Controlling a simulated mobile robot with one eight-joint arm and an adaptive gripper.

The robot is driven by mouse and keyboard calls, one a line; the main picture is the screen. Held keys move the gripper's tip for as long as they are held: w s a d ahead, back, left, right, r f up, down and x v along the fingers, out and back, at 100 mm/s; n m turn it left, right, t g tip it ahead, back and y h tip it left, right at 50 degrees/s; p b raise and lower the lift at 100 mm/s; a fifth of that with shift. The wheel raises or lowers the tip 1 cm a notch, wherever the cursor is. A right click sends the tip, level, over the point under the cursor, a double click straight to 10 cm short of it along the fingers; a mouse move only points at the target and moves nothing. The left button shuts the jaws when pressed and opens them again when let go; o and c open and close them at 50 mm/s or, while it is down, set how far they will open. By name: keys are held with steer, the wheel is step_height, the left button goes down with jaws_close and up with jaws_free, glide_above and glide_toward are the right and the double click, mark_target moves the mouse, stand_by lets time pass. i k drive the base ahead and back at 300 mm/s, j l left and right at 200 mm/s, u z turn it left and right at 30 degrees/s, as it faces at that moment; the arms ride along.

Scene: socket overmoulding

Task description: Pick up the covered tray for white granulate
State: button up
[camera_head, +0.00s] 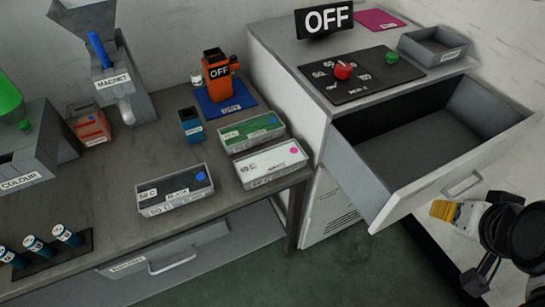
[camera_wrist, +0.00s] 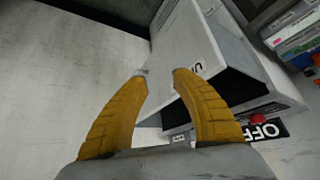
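The tray with a white top (camera_head: 270,163) and a pink dot stands at the right end of the table, near its front corner. It is upright, and its contents look covered by the white surface. A green-topped tray (camera_head: 252,132) stands just behind it, and a black-topped tray (camera_head: 175,190) stands to its left. My gripper (camera_head: 436,209) is far to the right of these trays, beside the front of the open drawer. In the wrist view my gripper (camera_wrist: 160,74) has its yellow fingers apart with nothing between them.
The open drawer (camera_head: 405,190) juts out from the white cabinet between my gripper and the trays; it looks empty. It also shows in the wrist view (camera_wrist: 195,55). A grey bin (camera_head: 433,47) and control panel (camera_head: 350,78) sit on top. An orange machine (camera_head: 217,72) stands behind the trays.

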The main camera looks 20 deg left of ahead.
mark_target(265, 166)
steer(key=u, duration=1.4)
steer(key=j+z, duration=0.25)
steer(key=j, duration=0.2)
steer(key=j+z, duration=0.25)
steer(key=j, duration=0.2)
steer(key=j+z, duration=0.25)
steer(key=j, duration=0.2)
steer(key=k+j+z, duration=0.25)
steer(key=j, duration=0.15)
steer(key=j+z, duration=0.25)
steer(key=j, duration=0.2)
steer(key=k+j+z, duration=0.25)
steer(key=i+j, duration=0.05)
steer(key=j, duration=0.1)
